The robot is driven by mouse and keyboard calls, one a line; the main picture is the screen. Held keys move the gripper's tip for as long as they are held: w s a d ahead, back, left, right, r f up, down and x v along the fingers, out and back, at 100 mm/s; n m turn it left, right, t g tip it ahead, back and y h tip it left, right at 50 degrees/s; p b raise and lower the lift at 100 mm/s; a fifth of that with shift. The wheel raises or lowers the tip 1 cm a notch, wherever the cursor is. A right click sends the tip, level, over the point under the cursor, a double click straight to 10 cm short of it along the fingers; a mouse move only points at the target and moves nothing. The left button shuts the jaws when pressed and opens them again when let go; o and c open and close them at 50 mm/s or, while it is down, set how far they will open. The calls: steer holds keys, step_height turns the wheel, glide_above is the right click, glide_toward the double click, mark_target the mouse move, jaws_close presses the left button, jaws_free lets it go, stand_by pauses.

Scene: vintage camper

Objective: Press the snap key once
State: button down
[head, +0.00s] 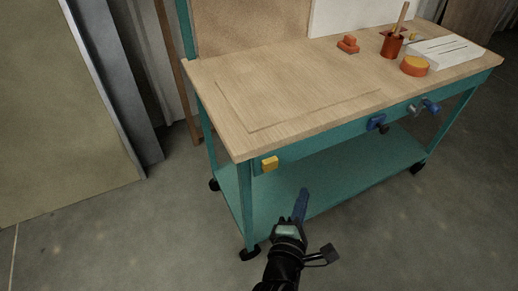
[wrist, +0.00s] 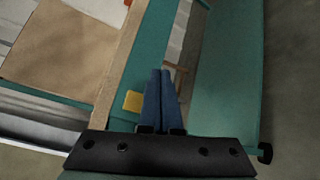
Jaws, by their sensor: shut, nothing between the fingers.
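A small yellow block (head: 269,164), which may be the snap key, sits on the teal front rail of the workbench, below the wooden top near its left front corner. It also shows in the wrist view (wrist: 133,101), just left of my fingers. My gripper (head: 300,205) is shut and empty, with blue fingers side by side. In the head view it is in front of the bench, lower and to the right of the yellow block. In the wrist view the fingertips (wrist: 168,75) appear beside the block; I cannot tell the exact gap, but no contact shows.
The workbench top (head: 200,90) holds an orange block (head: 348,43), a red cup (head: 391,46), a round orange-yellow item (head: 414,66) and a white slotted box (head: 447,50). Blue knobs (head: 377,122) stick out of the front rail. A teal lower shelf (head: 350,180) lies beneath. Floor in front is clear.

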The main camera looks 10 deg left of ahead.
mark_target(271, 166)
steer(key=shift+s+a+f+n+g+p, duration=0.2)
steer(key=shift+s+a+f+n+p, duration=0.1)
steer(key=shift+s+a+n+p, duration=0.25)
steer(key=shift+s+a+f+n+g+p, duration=0.2)
steer(key=shift+s+a+f+n+p, duration=0.1)
steer(key=shift+s, duration=0.3)
steer(key=w+a+b, duration=0.5)
steer(key=w, duration=0.2)
steer(key=shift+w+a+b, duration=0.15)
steer(key=shift+b, duration=0.15)
stand_by(1.5)
steer(key=shift+w+a, duration=0.2)
steer(key=shift+w, duration=0.05)
